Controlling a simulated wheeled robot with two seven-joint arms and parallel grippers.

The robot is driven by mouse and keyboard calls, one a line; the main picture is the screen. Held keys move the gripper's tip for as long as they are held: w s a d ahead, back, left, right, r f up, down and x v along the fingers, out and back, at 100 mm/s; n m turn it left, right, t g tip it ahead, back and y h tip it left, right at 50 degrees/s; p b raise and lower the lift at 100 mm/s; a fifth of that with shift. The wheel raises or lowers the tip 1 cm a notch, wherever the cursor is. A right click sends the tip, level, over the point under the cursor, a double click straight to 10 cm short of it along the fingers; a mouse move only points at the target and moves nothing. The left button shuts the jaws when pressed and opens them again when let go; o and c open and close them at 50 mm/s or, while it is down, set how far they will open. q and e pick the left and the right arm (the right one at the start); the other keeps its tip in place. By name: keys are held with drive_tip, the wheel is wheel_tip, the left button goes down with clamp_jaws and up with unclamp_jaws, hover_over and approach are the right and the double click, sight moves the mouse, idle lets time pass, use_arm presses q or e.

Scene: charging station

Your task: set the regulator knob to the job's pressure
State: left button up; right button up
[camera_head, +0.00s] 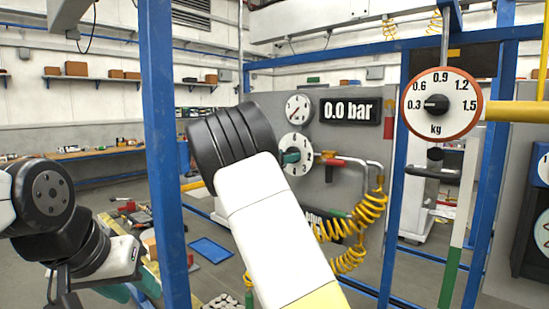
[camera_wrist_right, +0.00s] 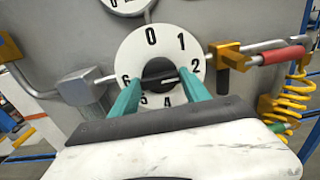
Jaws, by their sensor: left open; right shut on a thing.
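The regulator dial (camera_wrist_right: 152,50) is white with black numbers, on a grey panel. Its black knob (camera_wrist_right: 160,72) sits in the middle, between the teal fingers of my right gripper (camera_wrist_right: 159,80), which is shut on it. A pale line on the knob points right, roughly toward the 2; the 3 is hidden. In the head view, the dial (camera_head: 295,142) shows partly beyond my right gripper (camera_head: 290,157). The display (camera_head: 350,111) above reads 0.0 bar. My left gripper (camera_head: 132,289) is open, low at the left, away from the panel and partly out of view.
A round gauge (camera_head: 299,108) is above the dial. Yellow coiled hoses (camera_head: 368,212) hang beside the panel. A blue post (camera_head: 165,150) stands between my arms.

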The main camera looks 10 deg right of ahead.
drive_tip(key=shift+m, duration=0.3)
drive_tip(key=m, duration=2.5)
drive_tip(key=shift+f+m, duration=0.25)
drive_tip(key=shift+m, duration=0.45)
drive_tip(key=o, duration=1.4)
drive_tip(key=shift+s, duration=0.1)
